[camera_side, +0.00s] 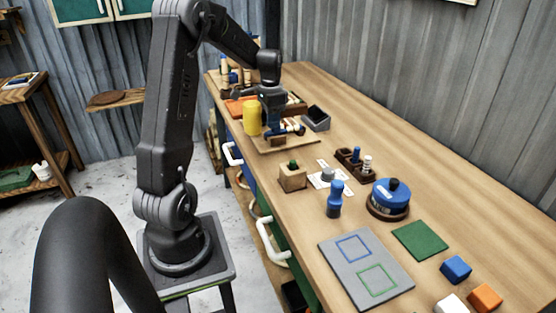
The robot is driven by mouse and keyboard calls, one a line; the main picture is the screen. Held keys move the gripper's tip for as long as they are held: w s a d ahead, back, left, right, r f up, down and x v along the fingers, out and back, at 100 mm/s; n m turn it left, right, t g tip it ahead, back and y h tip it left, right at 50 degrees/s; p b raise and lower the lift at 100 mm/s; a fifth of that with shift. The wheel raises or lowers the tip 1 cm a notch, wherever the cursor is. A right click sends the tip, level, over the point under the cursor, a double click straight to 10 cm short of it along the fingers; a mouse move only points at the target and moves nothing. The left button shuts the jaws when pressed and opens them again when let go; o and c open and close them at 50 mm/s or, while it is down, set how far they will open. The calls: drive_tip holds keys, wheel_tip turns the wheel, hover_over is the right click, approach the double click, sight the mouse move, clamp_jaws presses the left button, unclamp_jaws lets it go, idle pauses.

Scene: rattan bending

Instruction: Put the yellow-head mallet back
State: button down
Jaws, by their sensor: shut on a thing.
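The yellow-head mallet shows as a large yellow cylinder (252,117), upright, directly left of my gripper at the far part of the bench. My gripper (273,122) points down over a wooden board (286,145) and is shut on the mallet. Its handle is hidden behind or between the fingers.
A grey open box (316,119) stands right of my gripper. An orange item (238,107) and small tools are behind. Nearer are a wooden block (292,178), a dark peg rack (355,164), a blue round container (391,195) and a grey mat (365,268).

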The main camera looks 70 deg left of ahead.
drive_tip(key=s+a+f, duration=0.2)
drive_tip(key=s+a, duration=0.2)
hover_over(292, 158)
wheel_tip(292, 158, down, 6)
drive_tip(key=shift+f, duration=0.25)
drive_tip(key=shift+s+f, duration=0.1)
drive_tip(key=shift+f, duration=1.9)
drive_tip(key=c, duration=0.9)
unclamp_jaws()
drive_tip(key=shift+f, duration=0.15)
